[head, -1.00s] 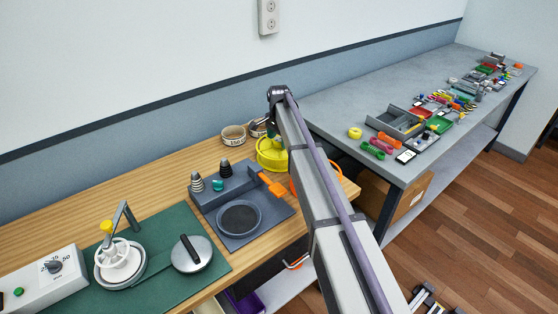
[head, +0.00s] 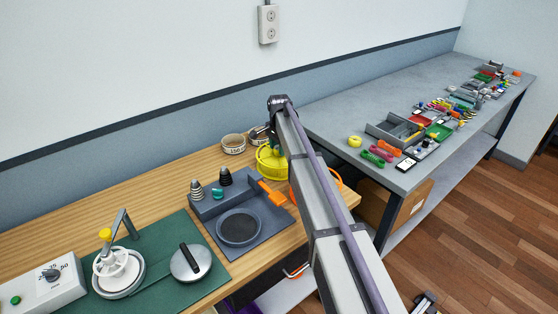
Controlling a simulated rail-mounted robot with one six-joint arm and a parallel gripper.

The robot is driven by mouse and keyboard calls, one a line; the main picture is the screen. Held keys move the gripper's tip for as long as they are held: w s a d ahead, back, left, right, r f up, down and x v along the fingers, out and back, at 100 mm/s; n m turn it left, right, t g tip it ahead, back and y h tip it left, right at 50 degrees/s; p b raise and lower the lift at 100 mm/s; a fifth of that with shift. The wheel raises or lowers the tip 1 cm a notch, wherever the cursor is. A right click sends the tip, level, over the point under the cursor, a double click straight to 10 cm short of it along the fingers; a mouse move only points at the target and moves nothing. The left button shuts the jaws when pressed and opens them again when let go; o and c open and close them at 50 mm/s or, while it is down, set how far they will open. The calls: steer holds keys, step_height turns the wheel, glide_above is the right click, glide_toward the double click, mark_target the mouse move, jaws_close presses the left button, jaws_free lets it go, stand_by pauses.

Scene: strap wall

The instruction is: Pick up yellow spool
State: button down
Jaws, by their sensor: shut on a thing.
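The yellow spool (head: 268,163) is a round, bright yellow piece with a wide rim. It is at the back right of the wooden bench in the head view, partly hidden behind my arm. My gripper (head: 263,133) is just above and behind it and shows only in small part beside my arm. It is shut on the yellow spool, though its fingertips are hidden. I cannot tell whether the spool is clear of the bench.
Labelled rings (head: 233,143) lie left of the spool. A dark grey tray (head: 262,232) with cones stands in front. A green mat (head: 160,262) holds a press-like device. The grey table (head: 340,105) at right carries a yellow ring (head: 355,141) and many small parts.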

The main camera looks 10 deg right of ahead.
stand_by(0.4)
step_height(320, 180, up, 10)
steer(key=p, duration=1)
